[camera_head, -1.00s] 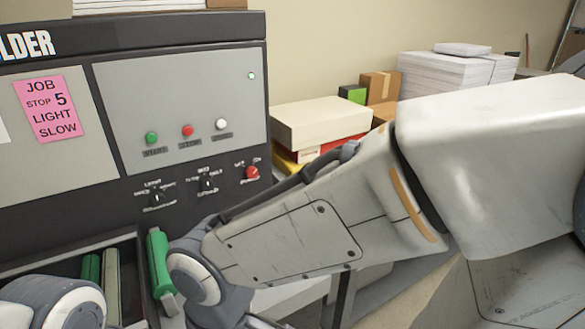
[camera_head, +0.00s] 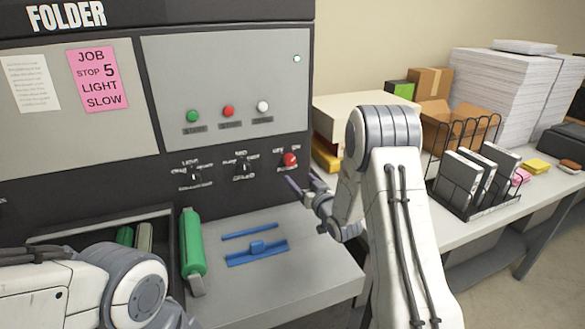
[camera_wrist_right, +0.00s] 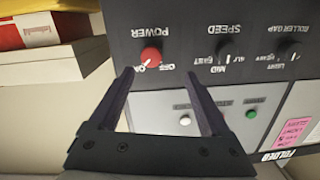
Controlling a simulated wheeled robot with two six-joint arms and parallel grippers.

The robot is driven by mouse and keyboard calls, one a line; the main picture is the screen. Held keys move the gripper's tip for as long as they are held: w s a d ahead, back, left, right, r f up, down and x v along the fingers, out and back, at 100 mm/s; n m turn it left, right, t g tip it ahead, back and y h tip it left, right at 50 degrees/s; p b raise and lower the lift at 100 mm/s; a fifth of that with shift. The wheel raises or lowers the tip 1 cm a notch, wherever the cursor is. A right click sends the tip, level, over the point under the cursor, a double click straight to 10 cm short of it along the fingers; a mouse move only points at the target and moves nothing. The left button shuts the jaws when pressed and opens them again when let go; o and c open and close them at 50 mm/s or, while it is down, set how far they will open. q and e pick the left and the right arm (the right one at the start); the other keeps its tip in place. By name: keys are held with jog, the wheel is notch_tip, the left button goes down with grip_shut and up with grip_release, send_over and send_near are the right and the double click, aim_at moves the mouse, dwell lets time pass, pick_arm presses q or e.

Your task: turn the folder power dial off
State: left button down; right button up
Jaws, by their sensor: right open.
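The red power dial (camera_head: 290,159) is at the right end of the dial row on the dark folder front. In the right wrist view, which is upside down, the dial (camera_wrist_right: 151,56) sits under its POWER label, and its pale mark appears to point toward ON. My right gripper (camera_head: 299,187) is just below and right of the dial in the head view. In the wrist view its two dark fingers (camera_wrist_right: 159,74) are spread apart, with the dial ahead between their tips and nothing gripped. My left arm shows at lower left; its gripper is out of view.
The speed dial (camera_head: 242,166) and roller gap dial (camera_head: 196,174) are left of the power dial. Green, red and white buttons (camera_head: 229,112) are above. Boxes (camera_head: 365,112) and a wire file rack (camera_head: 467,185) stand on the right table. Blue parts (camera_head: 257,253) lie below.

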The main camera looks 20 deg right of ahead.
aim_at(291, 162)
jog(key=shift+t, duration=0.4)
jog(key=w+p, duration=0.1)
jog(key=w, duration=0.2)
jog(key=w+p, duration=0.1)
jog(key=w, duration=0.2)
jog(key=w+d+p, duration=0.1)
jog(key=w, duration=0.2)
jog(key=shift+w, duration=0.65)
